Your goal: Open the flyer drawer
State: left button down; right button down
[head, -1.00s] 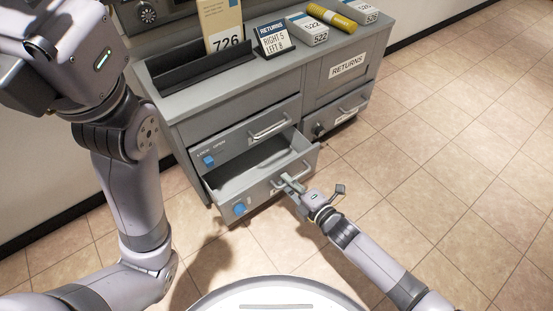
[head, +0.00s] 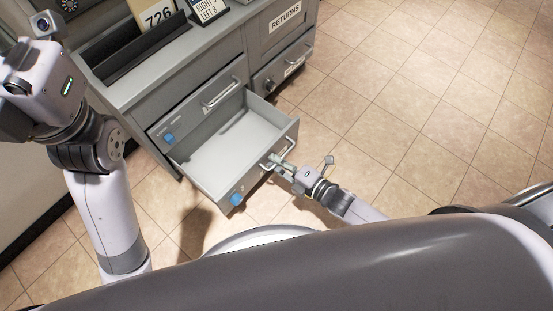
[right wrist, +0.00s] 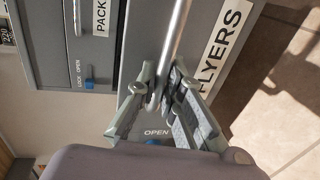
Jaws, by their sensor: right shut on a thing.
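The flyer drawer (head: 225,150) is the lower left drawer of the grey cabinet. It stands well out of the cabinet, and its pale inside looks empty. Its FLYERS label (right wrist: 220,45) shows in the right wrist view. A blue knob (head: 236,199) sits at the left of its front. My right gripper (head: 274,162) is at the drawer front, with its fingers closed around the metal bar handle (right wrist: 179,38). The fingers also show in the right wrist view. My left arm is at the left of the head view; its fingers are not visible.
The upper drawer (head: 208,100) above is shut, with a blue slider (head: 169,138). A RETURNS door (head: 283,22) and a small shut drawer (head: 283,70) are to the right. A black tray (head: 130,50) sits on top. Tiled floor (head: 420,100) is clear at right.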

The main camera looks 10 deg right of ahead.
jog(key=c, duration=2)
grip_release()
jog(key=shift+o, duration=0.2)
jog(key=v, duration=1.2)
